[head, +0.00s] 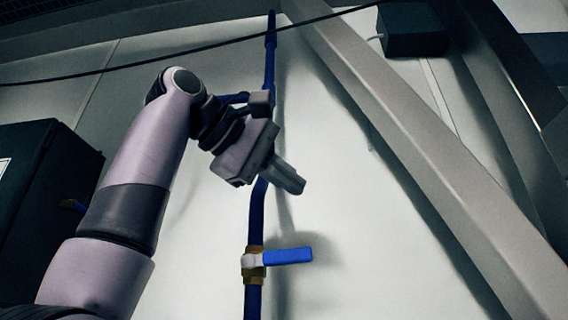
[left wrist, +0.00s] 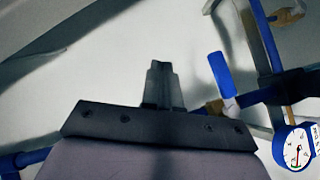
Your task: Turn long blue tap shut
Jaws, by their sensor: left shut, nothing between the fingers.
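The long blue tap handle (head: 287,256) sticks out sideways to the right from a brass valve (head: 253,264) on a vertical blue pipe (head: 256,215). In the left wrist view the blue handle (left wrist: 220,74) stands to the right of my fingers, with a gap between. My left gripper (head: 291,182) is shut and empty, above the handle in the head view and in front of the pipe. Its closed fingers also show in the left wrist view (left wrist: 160,82). My left arm and gripper hide part of the pipe. My right gripper is in neither view.
A pale diagonal beam (head: 420,150) crosses the right side. A dark cabinet (head: 40,190) is at the left and a dark box (head: 412,28) at the upper right. A round gauge (left wrist: 294,150) shows in the left wrist view. The wall right of the handle is bare.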

